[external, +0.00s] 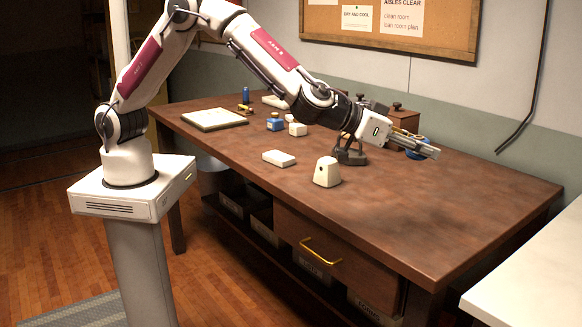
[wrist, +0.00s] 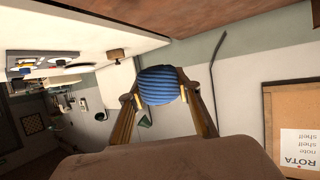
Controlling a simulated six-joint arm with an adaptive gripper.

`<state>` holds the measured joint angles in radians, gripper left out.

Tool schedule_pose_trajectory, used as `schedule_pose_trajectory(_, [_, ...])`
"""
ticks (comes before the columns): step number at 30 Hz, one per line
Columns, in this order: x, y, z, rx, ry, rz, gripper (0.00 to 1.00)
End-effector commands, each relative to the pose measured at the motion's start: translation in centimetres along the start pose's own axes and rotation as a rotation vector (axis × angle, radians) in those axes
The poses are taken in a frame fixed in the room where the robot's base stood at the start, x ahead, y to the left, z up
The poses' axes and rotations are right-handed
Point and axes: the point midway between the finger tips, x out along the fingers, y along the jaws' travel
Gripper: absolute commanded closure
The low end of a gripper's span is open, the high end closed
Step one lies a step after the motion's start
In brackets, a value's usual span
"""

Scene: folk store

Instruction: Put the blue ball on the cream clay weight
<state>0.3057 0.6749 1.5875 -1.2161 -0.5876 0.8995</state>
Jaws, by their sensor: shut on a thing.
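My gripper (external: 432,151) is stretched out almost level above the right part of the table. In the wrist view its two fingers (wrist: 159,90) are closed on the sides of a ribbed blue ball (wrist: 160,84). In the external view the fingers partly hide the blue ball (external: 413,156). The cream clay weight (external: 327,173), a tapered block with a small dark hole, stands upright on the table, left of and lower than my gripper. Nothing rests on its top.
A flat cream block (external: 279,158) lies left of the weight. A dark metal object (external: 350,153) stands behind it, beneath my wrist. A wooden box (external: 404,119), a blue jar (external: 275,122) and a framed board (external: 214,119) are farther back. The table's front right (external: 440,225) is clear.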

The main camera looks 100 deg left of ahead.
Motion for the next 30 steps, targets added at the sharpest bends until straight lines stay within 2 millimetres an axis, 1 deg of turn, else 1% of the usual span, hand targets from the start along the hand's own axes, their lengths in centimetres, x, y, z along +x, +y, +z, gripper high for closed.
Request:
schedule_pose_trajectory(1, [-0.6, -1.8, -0.5, -0.015, 0.001, -0.034, 0.82])
schedule_pose_trajectory(7, [-2.9, -8.2, -1.0, -0.07, 0.0, -0.172, 0.82])
schedule_pose_trajectory(14, [-6.2, -15.2, -0.2, -0.136, -0.002, -0.336, 0.82])
schedule_pose_trajectory(18, [-8.5, -19.3, 1.0, -0.177, -0.003, -0.438, 0.82])
schedule_pose_trajectory(21, [-10.1, -21.7, 2.1, -0.204, -0.004, -0.504, 0.82])
schedule_pose_trajectory(24, [-11.6, -23.6, 3.2, -0.226, -0.003, -0.561, 0.82])
schedule_pose_trajectory(27, [-12.5, -25.0, 4.2, -0.244, -0.003, -0.605, 0.82])
schedule_pose_trajectory(30, [-13.2, -25.9, 4.7, -0.259, -0.003, -0.637, 0.82])
